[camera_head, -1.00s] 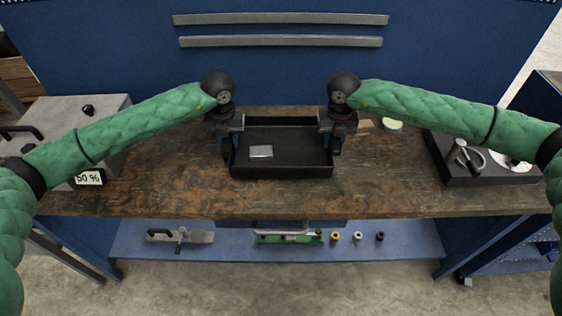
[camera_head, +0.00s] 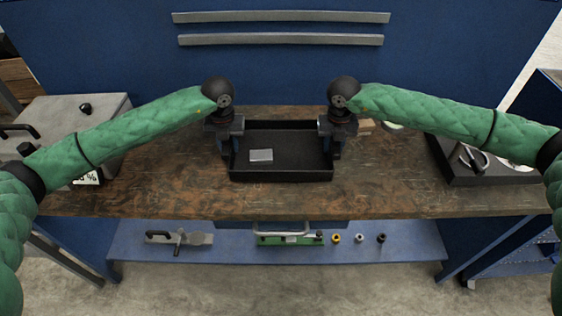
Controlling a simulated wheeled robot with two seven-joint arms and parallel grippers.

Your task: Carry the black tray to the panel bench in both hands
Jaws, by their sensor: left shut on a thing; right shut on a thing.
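The black tray (camera_head: 281,175) is in the middle of the workbench in the head view, with a small flat grey piece (camera_head: 261,156) lying inside it at the left. My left gripper (camera_head: 228,150) is shut on the tray's left wall. My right gripper (camera_head: 337,150) is shut on its right wall. The fingertips are partly hidden by the gripper bodies. I cannot tell whether the tray rests on the bench or is just above it.
The wooden bench top (camera_head: 200,190) is clear in front of the tray. A grey box (camera_head: 70,112) stands at the left. A dark case (camera_head: 485,175) with metal parts sits at the right. A small wooden block (camera_head: 366,126) is near my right gripper. A blue shelf (camera_head: 225,240) below holds tools.

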